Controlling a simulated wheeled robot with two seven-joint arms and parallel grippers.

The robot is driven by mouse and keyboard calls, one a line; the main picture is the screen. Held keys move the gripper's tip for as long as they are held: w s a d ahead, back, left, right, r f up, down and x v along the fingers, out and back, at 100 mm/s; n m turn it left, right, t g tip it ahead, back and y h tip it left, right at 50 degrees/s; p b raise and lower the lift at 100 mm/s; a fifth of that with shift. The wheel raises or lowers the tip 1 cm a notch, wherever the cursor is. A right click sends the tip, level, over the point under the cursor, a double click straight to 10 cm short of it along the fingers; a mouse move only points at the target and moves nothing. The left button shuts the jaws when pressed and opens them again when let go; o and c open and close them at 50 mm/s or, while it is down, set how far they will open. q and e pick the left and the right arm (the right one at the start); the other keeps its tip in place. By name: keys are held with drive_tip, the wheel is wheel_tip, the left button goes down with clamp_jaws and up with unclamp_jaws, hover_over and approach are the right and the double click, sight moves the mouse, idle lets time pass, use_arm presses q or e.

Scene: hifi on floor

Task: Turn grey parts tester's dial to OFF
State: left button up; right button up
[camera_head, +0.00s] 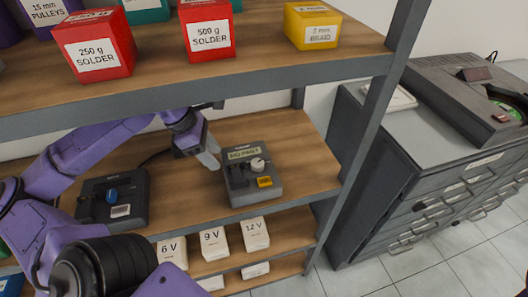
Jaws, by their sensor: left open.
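The grey parts tester (251,174) sits on the middle shelf (305,147), with a small greenish display at its top, a round light dial (257,164) and a yellow label below it. The dial's pointer setting is too small to read. My left gripper (210,152) comes in from the left and hovers just left of the tester, apart from the dial. It is open, with pale fingers and nothing seen between them. My right gripper is not in view.
A darker device (113,198) with a blue knob stands left on the same shelf. The upper shelf edge (200,94) runs above my left arm. White boxes (213,243) stand below. A shelf post (370,130) is at right, before a grey drawer cabinet (400,180).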

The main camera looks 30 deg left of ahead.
sight(258, 162)
use_arm(q)
drive_tip(key=d+b, duration=0.1)
drive_tip(key=w+d+b, duration=0.1)
drive_tip(key=d, duration=0.1)
drive_tip(key=shift+d+f+b, duration=0.15)
drive_tip(key=shift+d+b, duration=0.1)
drive_tip(key=shift+b, duration=0.05)
drive_tip(key=w+d, duration=0.1)
drive_tip(key=w+d+b, duration=0.1)
drive_tip(key=w+d, duration=0.1)
drive_tip(key=w+d+b, duration=0.1)
drive_tip(key=w, duration=0.1)
drive_tip(key=shift+w+d+f, duration=0.15)
drive_tip(key=shift+d+f, duration=0.1)
drive_tip(key=shift+d, duration=0.15)
drive_tip(key=shift+d+f+b, duration=0.15)
drive_tip(key=shift+f+b, duration=0.65)
drive_tip(key=shift+b, duration=0.3)
drive_tip(key=shift+s+d+f+b, duration=0.1)
drive_tip(key=shift+s+f+b, duration=0.1)
drive_tip(key=shift+b, duration=0.1)
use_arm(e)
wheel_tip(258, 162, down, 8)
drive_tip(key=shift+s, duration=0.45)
use_arm(q)
drive_tip(key=shift+w, duration=0.25)
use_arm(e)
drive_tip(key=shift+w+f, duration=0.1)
